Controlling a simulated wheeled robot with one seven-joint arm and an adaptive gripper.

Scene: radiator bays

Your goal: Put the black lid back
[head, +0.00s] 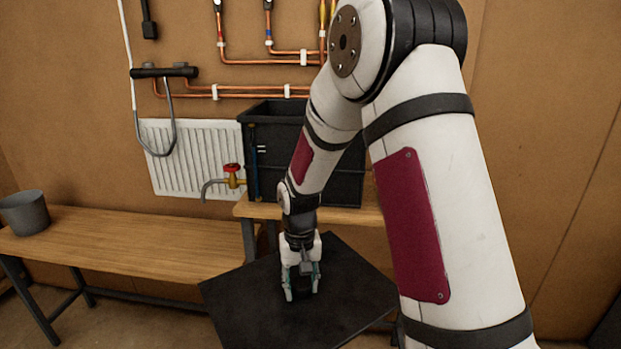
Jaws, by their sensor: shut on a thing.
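The black lid (345,303) is a flat dark square panel, held out in front of the benches at lower centre of the head view. My gripper (302,289) points down at the middle of the lid and is shut on its grip, which the fingers mostly hide. A black open-topped tank (335,178) stands on the bench behind my arm. My arm covers much of its front and part of its rim.
A wooden bench (130,247) runs left with a grey bucket (25,212) at its far end. A brass tap with a red handle (232,172) sticks out left of the tank. A white radiator (190,150) and copper pipes (262,60) are on the wall behind.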

